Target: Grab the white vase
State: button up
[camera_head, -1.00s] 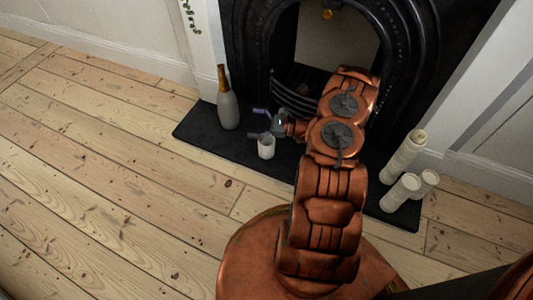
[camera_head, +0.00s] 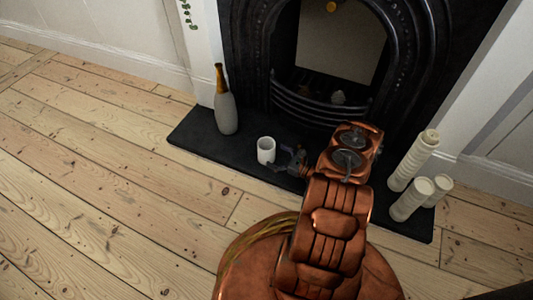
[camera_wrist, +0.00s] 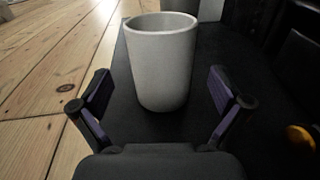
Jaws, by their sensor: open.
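The white vase (camera_head: 266,150), a small open-topped cup shape, stands upright on the dark hearth slab (camera_head: 196,133). In the wrist view the white vase (camera_wrist: 162,65) stands ahead, in line with the space between my two fingers, its rim and hollow inside visible. My gripper (camera_head: 285,157) is just to the right of the vase in the head view. In the wrist view my gripper (camera_wrist: 160,88) is open and empty, one purple-padded finger on each side of the vase's line.
A grey bottle-shaped vase (camera_head: 226,112) with a golden neck stands left on the slab. White candle-like cylinders (camera_head: 413,160) stand at the right. The black fireplace (camera_head: 258,60) rises behind. Bare floorboards (camera_head: 110,165) lie open to the left.

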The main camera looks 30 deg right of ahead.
aim_at(274, 154)
jog(key=b+x, duration=0.2)
jog(key=x, duration=0.1)
jog(key=shift+w+f+b, duration=0.25)
jog(key=shift+w+b, duration=0.05)
jog(key=shift+w+a+r, duration=0.15)
jog(key=shift+w+a, duration=0.15)
jog(key=shift+w, duration=0.3)
jog(key=c, duration=1.4)
jog(key=shift+r, duration=0.1)
